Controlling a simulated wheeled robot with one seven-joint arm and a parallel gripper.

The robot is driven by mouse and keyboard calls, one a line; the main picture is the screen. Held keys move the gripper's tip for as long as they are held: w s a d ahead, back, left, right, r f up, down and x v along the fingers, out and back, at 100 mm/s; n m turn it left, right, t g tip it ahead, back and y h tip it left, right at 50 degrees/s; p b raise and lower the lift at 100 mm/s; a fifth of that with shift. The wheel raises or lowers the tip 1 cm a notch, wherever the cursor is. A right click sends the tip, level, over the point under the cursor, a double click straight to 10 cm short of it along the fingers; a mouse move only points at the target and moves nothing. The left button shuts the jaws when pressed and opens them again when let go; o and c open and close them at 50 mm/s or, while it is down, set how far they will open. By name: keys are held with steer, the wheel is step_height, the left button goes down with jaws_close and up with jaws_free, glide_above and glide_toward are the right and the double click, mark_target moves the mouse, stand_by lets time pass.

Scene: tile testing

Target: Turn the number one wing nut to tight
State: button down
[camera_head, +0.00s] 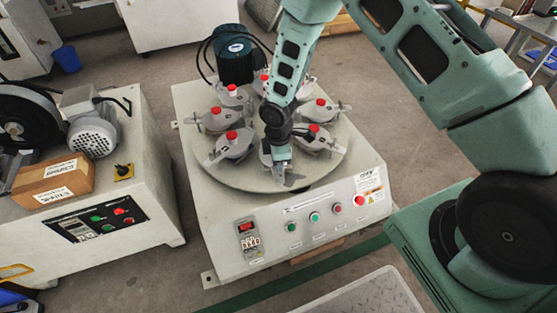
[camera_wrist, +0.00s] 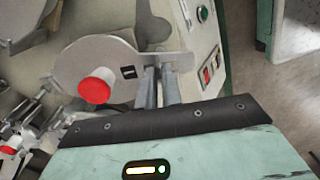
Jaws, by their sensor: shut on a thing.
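The number one wing nut (camera_wrist: 118,58) is a flat grey piece with a small dark number label, beside a red cap (camera_wrist: 95,88). Its tab extends right to the fingers in the wrist view. My gripper (camera_wrist: 161,72) is shut on this tab with two narrow grey fingers. In the head view my gripper (camera_head: 280,168) points down at the front edge of the round turntable (camera_head: 246,185). My arm and gripper hide most of the number one fixture there. The number itself is too small to read surely.
Several similar red-capped fixtures, such as one at front left (camera_head: 231,145) and one at right (camera_head: 320,110), ring the turntable closely. A dark green motor (camera_head: 235,62) stands behind. The machine's front panel has buttons (camera_head: 314,217). Another machine (camera_head: 92,130) stands at left.

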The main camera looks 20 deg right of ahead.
steer(key=shift+a+m, duration=0.1)
steer(key=shift+m, duration=0.3)
steer(key=c, duration=1.6)
jaws_free()
steer(key=shift+o, duration=0.2)
step_height(320, 180, up, 17)
steer(key=p, duration=0.4)
steer(key=shift+r+p, duration=0.2)
steer(key=shift+p, duration=0.2)
